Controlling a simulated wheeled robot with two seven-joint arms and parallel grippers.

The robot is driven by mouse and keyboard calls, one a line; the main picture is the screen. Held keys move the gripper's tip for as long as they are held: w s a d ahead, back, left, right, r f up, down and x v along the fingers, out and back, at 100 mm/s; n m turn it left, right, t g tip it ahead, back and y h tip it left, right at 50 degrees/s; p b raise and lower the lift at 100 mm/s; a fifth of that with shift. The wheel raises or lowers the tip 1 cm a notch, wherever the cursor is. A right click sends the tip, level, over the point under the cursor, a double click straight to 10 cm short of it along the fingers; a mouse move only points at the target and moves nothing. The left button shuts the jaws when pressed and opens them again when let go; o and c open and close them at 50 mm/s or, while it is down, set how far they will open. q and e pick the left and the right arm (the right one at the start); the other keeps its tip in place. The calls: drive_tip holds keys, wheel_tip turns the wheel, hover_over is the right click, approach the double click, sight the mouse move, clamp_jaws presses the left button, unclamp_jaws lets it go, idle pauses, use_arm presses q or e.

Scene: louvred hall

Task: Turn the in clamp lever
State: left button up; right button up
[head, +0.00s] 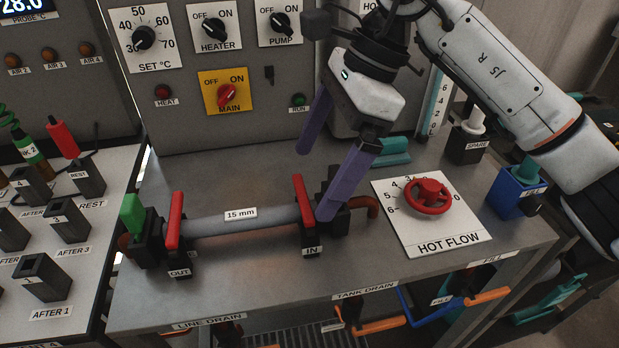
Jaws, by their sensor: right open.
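The IN clamp (309,237) is a dark block at the right end of a grey 15 mm pipe (262,219). Its red lever (303,201) stands up from the block. The OUT clamp with a similar red lever (175,221) is at the pipe's left end. My right gripper (316,182) is open, with two purple fingers pointing down. One finger is just right of the IN lever and overlaps the clamp in the picture; the other is behind and above the lever. I cannot tell whether either finger touches it. My left gripper is out of view.
A red HOT FLOW valve wheel (427,195) sits on a white plate to the right. A control panel with knobs (226,95) stands behind. Sockets (70,220) are at the left. A blue FILL holder (515,190) is at the right edge.

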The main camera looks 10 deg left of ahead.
sight(302, 196)
drive_tip(key=shift+x, duration=1.85)
drive_tip(key=c, duration=1.5)
